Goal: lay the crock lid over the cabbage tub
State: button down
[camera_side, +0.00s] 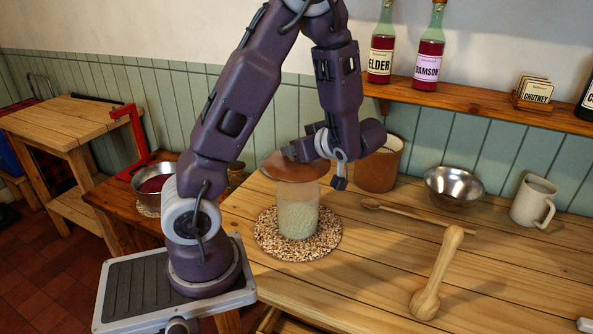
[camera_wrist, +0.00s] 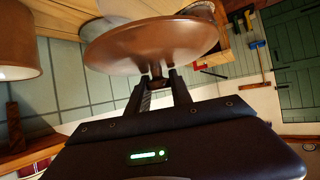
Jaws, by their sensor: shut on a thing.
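The crock lid (camera_side: 283,167) is a round reddish-brown disc. The cabbage tub (camera_side: 298,217) is a clear cylinder with pale green shreds in its lower part, upright on a round speckled mat (camera_side: 265,238). The lid hides the tub's mouth there.
A brown crock (camera_side: 378,170) stands close behind my gripper. A wooden spoon (camera_side: 420,216), a wooden pounder (camera_side: 438,275), a metal bowl (camera_side: 453,186) and a white mug (camera_side: 533,200) are to the right. A bottle shelf (camera_side: 470,98) runs above.

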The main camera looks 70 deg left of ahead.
aim_at(296, 165)
notch_tip(296, 165, down, 4)
jog(key=shift+f, duration=0.2)
jog(key=shift+f, duration=0.25)
jog(key=shift+f, duration=0.35)
jog(key=c, duration=1.1)
grip_release()
jog(key=shift+c, duration=0.2)
